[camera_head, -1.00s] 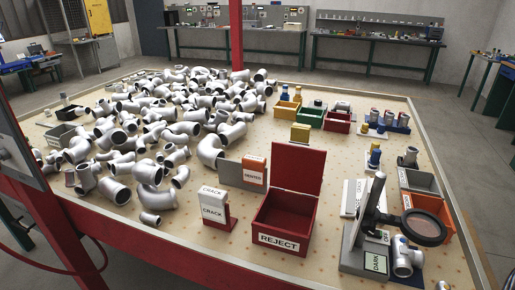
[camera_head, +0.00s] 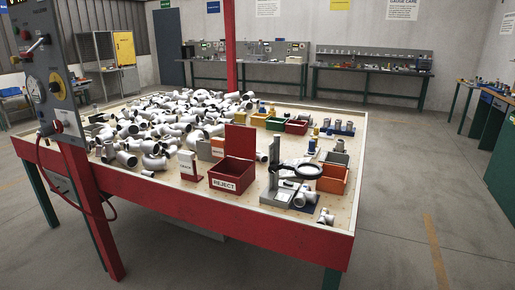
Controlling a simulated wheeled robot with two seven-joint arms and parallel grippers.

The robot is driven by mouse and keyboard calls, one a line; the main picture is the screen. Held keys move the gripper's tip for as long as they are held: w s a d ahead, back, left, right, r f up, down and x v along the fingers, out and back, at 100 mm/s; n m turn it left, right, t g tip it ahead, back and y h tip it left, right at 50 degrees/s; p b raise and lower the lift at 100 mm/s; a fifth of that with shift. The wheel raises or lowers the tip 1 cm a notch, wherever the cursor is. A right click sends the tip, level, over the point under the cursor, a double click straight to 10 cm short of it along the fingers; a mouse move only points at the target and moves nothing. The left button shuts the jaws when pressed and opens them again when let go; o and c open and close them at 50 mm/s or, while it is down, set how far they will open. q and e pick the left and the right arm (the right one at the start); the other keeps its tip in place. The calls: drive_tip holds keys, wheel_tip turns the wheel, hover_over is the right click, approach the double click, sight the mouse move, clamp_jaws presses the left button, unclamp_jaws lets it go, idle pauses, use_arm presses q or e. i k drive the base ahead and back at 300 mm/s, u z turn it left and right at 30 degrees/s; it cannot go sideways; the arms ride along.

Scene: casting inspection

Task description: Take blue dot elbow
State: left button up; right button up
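A silver pipe fitting (camera_head: 304,197) lies at the table's front right, on a dark base beside the magnifier stand (camera_head: 275,180). A blue mark on it is too small to make out clearly now. Another small silver fitting (camera_head: 325,217) lies near the front right corner. A large heap of silver elbows and tees (camera_head: 165,130) covers the left and back of the table (camera_head: 180,186); I cannot make out a blue dot on any of them. Neither of my grippers is in view.
A red REJECT box (camera_head: 232,177) with its lid up and a CRACK sign (camera_head: 187,165) stand near the front edge. An orange bin (camera_head: 333,180) is at the right. A red post with a gauge panel (camera_head: 45,75) stands at the left. The floor (camera_head: 400,220) right of the table is clear.

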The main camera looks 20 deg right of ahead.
sight(263, 159)
drive_tip(key=z, duration=2.4)
drive_tip(key=i, duration=4.8)
drive_tip(key=u, duration=4.25)
drive_tip(key=i, duration=0.55)
drive_tip(key=u, duration=0.05)
